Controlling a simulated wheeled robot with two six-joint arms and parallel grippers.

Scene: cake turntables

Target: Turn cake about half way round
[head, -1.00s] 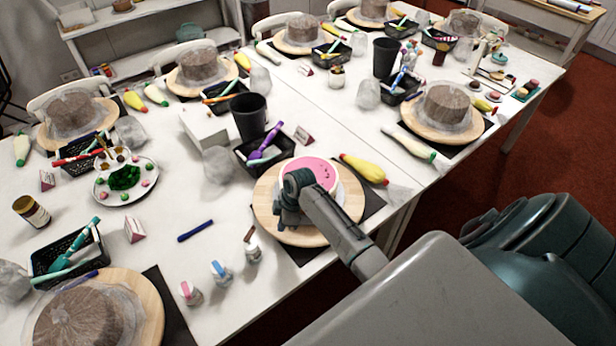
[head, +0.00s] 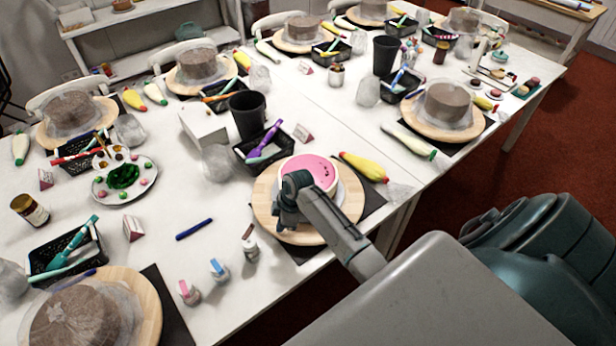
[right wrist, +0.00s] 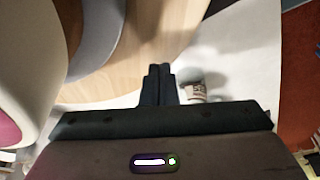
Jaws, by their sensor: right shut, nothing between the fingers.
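A pink-topped cake (head: 318,172) sits on a round wooden turntable (head: 343,212) near the table's front edge. The cake's pale side and pink top also show at the left of the right wrist view (right wrist: 22,60). My right gripper (head: 284,222) is over the turntable's near left part, beside the cake, and hides part of both. In the right wrist view its fingers (right wrist: 159,72) are together and empty, over the wooden board (right wrist: 150,40). I cannot tell whether they touch the wood. My left gripper is not in view.
Small bottles (head: 250,243) stand left of the turntable. A black basket (head: 240,155) with tools, a black cup (head: 248,115) and a yellow piping bag (head: 363,166) are behind it. Other wrapped cakes on boards stand around the table. A blue pen (head: 194,229) lies on clear table.

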